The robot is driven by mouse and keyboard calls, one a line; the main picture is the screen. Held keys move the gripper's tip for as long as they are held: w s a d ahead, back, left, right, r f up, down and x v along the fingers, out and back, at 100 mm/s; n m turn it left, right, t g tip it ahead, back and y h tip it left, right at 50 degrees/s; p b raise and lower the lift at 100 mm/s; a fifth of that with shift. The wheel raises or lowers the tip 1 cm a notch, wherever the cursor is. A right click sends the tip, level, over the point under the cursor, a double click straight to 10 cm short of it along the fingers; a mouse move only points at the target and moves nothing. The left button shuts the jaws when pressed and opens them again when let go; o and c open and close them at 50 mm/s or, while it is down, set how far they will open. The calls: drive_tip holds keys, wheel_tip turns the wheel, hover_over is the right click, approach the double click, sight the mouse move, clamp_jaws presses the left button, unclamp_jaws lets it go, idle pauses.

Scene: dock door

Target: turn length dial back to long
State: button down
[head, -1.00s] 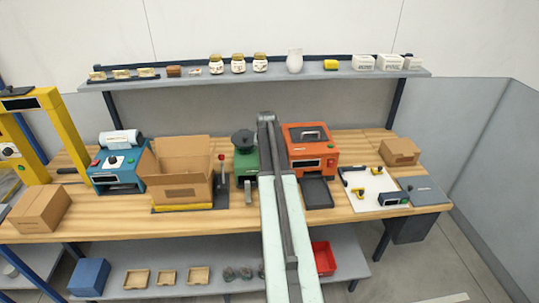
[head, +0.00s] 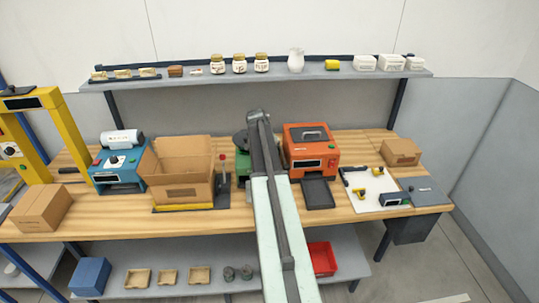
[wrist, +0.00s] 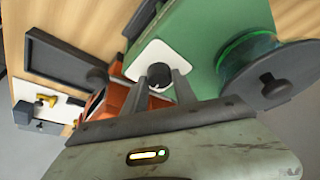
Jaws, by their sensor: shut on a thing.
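The length dial (wrist: 160,73) is a black round knob with a small white mark, on a white plate on the green machine (wrist: 205,40). My gripper (wrist: 160,82) is shut on the dial, one finger on either side of it in the wrist view. In the head view my arm covers most of the green machine (head: 242,165), and the dial and fingertips are hidden there.
A grey reel (wrist: 278,68) sits on the green machine, close to the right of my gripper in the wrist view. The orange machine (head: 311,150) stands right of my arm. An open carton (head: 182,180) stands to its left. A white board (head: 372,190) holds yellow tools.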

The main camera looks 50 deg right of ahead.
drive_tip(key=c, duration=1)
unclamp_jaws()
drive_tip(key=p+v, duration=0.7)
drive_tip(key=shift+a+r, duration=0.25)
drive_tip(key=shift+r, duration=0.1)
